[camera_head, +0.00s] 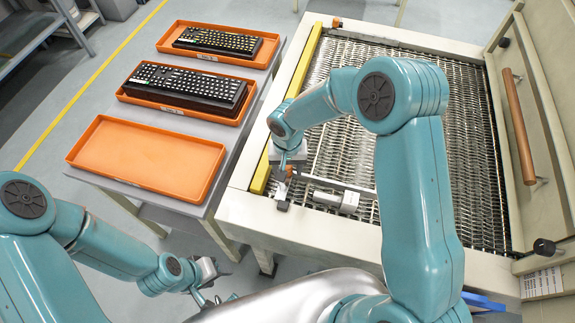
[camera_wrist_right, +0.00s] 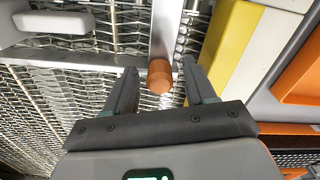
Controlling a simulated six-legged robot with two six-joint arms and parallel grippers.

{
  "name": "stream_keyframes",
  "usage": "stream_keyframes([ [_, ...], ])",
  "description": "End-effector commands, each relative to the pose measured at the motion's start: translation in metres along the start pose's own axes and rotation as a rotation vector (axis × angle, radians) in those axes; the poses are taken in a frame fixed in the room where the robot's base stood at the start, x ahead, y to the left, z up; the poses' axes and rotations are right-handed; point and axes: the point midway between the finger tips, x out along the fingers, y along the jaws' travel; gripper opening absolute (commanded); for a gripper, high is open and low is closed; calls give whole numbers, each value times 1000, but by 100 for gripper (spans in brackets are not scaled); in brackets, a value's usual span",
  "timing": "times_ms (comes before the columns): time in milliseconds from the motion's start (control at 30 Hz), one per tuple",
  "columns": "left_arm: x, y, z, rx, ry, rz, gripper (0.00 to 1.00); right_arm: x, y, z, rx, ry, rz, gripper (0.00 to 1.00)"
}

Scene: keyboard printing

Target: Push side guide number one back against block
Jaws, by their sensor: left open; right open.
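A flat metal side guide (camera_head: 335,184) lies over the conveyor mesh near its front edge, with an orange knob (camera_wrist_right: 160,76) at its end. A pale block (camera_head: 349,202) sits beside the guide; what looks like the same block (camera_wrist_right: 54,22) shows at the upper left of the wrist view. I cannot tell whether guide and block touch. My right gripper (camera_wrist_right: 163,88) is open, its fingers on either side of the knob with a small gap at each. My right arm hides part of the guide area in the head view. My left gripper (camera_head: 208,285) is open and empty, low at the left.
A yellow bar (camera_head: 299,88) runs along the left side of the mesh bed (camera_head: 350,100). Left of it, a grey table holds an empty orange tray (camera_head: 146,158) and two trays with keyboards. A raised cover with a wooden handle (camera_head: 518,125) stands at the right.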

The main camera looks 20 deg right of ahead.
Motion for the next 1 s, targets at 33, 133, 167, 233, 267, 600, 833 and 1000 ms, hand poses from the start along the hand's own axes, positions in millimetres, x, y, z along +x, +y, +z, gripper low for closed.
stream_keyframes([
  [33,0,0,0,0,0,0,55,0,0,0,1,0,0,55],
  [133,0,0,0,0,0,0,55,0,0,0,1,1,0,55],
  [167,0,0,0,0,0,0,55,0,0,0,1,1,0,55],
  [233,0,0,0,0,0,0,55,0,0,0,1,1,0,42],
  [267,0,0,0,0,0,0,55,0,0,0,1,1,0,32],
  [600,14,-5,0,0,0,0,55,4,-5,12,-3,2,-1,0],
  [833,32,-11,0,0,0,0,55,1,-14,44,0,3,-2,0],
  [1000,30,-11,0,0,0,0,55,-1,-15,47,1,0,-2,0],
])
